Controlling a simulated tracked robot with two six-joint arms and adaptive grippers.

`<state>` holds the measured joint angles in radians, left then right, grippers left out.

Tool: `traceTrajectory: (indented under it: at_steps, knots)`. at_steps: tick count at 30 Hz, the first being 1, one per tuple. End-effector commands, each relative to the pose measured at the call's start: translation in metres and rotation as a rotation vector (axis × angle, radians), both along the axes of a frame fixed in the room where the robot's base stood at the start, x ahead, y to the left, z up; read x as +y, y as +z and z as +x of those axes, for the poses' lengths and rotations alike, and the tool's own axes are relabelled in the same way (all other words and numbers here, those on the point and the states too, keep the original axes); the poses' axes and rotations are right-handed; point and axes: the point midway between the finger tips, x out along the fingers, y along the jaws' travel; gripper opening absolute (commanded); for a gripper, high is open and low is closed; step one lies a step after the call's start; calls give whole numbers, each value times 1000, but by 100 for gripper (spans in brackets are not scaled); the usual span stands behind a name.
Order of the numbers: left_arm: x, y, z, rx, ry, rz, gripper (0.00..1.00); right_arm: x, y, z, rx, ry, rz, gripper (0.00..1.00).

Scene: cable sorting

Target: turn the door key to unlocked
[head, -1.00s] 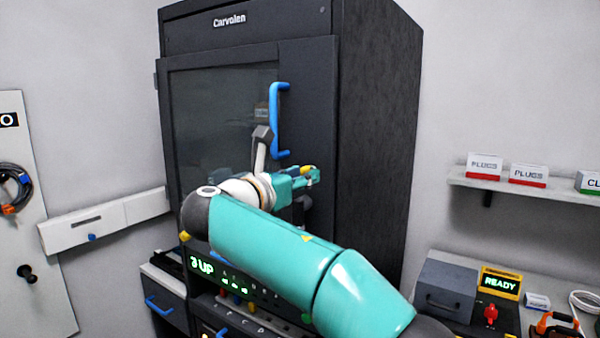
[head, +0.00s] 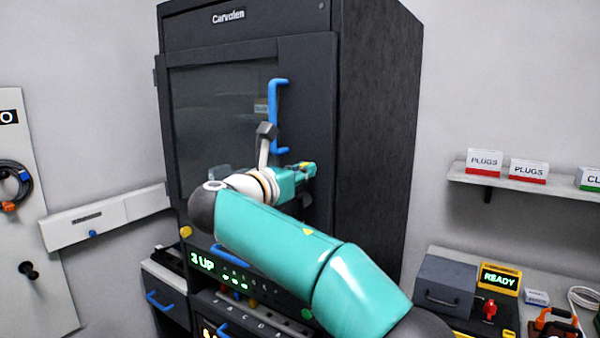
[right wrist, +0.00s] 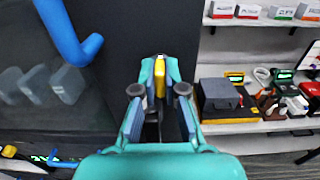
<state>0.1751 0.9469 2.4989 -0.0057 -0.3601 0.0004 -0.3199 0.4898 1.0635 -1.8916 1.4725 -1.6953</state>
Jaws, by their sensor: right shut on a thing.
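The dark cabinet door (head: 318,120) has a blue handle (head: 273,110) and a glass window. My right gripper (head: 303,170) is at the door's right part, below the handle. In the right wrist view its fingers (right wrist: 160,82) are shut on an upright yellow piece, which I take to be the door key (right wrist: 159,90). My left gripper is not in view.
Under the door is a panel with a green display (head: 202,262). A bench at the right holds a grey box (head: 445,285) and a READY display (head: 500,279). A shelf (head: 520,185) with plug boxes is above it.

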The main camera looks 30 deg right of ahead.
Motion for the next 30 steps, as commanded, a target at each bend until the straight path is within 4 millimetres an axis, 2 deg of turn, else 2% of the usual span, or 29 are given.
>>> traceTrajectory:
  at_steps: [3, 14, 30]
  knots:
    - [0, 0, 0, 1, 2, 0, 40, -7, 1, -1, -11, -4, 3, 0]
    - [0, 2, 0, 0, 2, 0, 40, -12, 2, -2, -153, -7, 59, 0]
    - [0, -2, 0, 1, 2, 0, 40, -14, 2, -5, -609, -13, 245, 0]
